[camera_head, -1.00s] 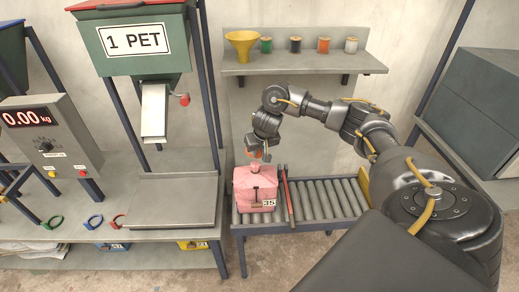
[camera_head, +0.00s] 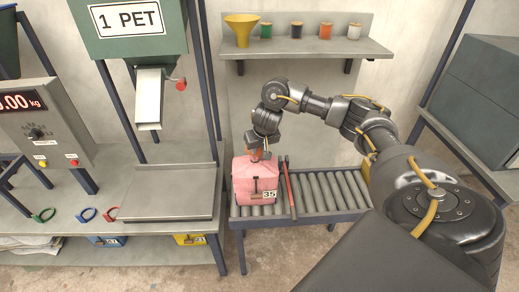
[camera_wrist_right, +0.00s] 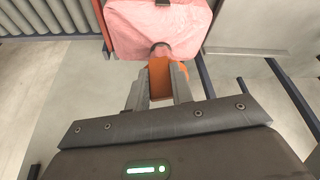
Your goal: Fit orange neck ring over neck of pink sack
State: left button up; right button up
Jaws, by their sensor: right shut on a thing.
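The pink sack (camera_head: 257,184) stands upright on the roller conveyor, with a tag reading 35 on its front. In the right wrist view the sack (camera_wrist_right: 150,28) is at the top, with its short darker neck (camera_wrist_right: 160,50) pointing towards my fingers. My right gripper (camera_head: 259,149) is right at the top of the sack and hides the neck in the head view. It is shut on the orange neck ring (camera_wrist_right: 160,78), whose orange part shows between the fingers, close against the neck. I cannot tell whether the ring is around the neck or only beside it. My left gripper is not in view.
A red bar (camera_head: 289,190) lies on the roller conveyor (camera_head: 335,190) just right of the sack. A weighing platform (camera_head: 168,192) is to the left. Green, blue and red rings lie on the bench (camera_head: 70,200) further left. A shelf (camera_head: 305,48) with spools is behind.

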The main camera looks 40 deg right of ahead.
jog(key=shift+f+b, duration=0.3)
jog(key=shift+f, duration=0.4)
jog(key=shift+f+b, duration=0.3)
jog(key=shift+f, duration=1.5)
jog(key=o, duration=1)
jog(key=shift+r, duration=0.1)
